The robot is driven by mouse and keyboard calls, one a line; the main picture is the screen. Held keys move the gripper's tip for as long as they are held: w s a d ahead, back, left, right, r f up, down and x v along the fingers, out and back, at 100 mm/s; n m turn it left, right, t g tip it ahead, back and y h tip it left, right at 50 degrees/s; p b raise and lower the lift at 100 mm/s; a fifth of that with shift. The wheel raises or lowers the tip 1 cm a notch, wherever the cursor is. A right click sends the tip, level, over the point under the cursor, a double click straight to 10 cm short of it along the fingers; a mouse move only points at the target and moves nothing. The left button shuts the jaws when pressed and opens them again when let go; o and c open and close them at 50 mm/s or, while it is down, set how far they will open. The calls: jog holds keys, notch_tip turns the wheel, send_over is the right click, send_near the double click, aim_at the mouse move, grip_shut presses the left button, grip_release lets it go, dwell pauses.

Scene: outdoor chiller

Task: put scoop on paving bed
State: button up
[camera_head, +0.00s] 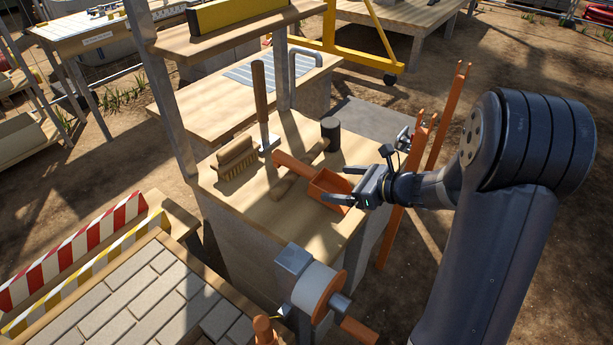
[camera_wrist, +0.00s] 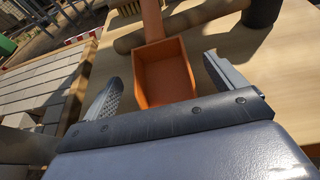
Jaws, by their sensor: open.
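The orange scoop (camera_head: 331,188) lies on a wooden-topped bench, its handle pointing to the back left. In the wrist view the scoop (camera_wrist: 166,75) shows its open box just ahead of and between my fingers, with the handle running away at the top. My gripper (camera_head: 354,183) is open and empty, at the right end of the scoop; its fingers also show in the wrist view (camera_wrist: 160,80). I cannot tell whether a finger touches the scoop. The paving bed (camera_head: 135,290), with pale grey blocks, is at the lower left; it also shows at the left of the wrist view (camera_wrist: 45,90).
A brush (camera_head: 235,160), a trowel with an upright wooden handle (camera_head: 260,92) and a mallet with a dark head (camera_head: 330,133) are on the bench (camera_head: 240,200). A reel-like device (camera_head: 313,285) stands in front. Striped barriers (camera_head: 75,245) edge the paving bed.

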aim_at(317, 181)
jog(key=x, duration=0.5)
jog(key=shift+w+a+f+b, duration=0.15)
jog(key=shift+a+f+b, duration=0.05)
jog(key=shift+f+b, duration=0.1)
jog(key=shift+c, duration=0.3)
jog(key=c, duration=1.1)
jog(key=shift+c, duration=0.2)
jog(key=shift+r, duration=0.2)
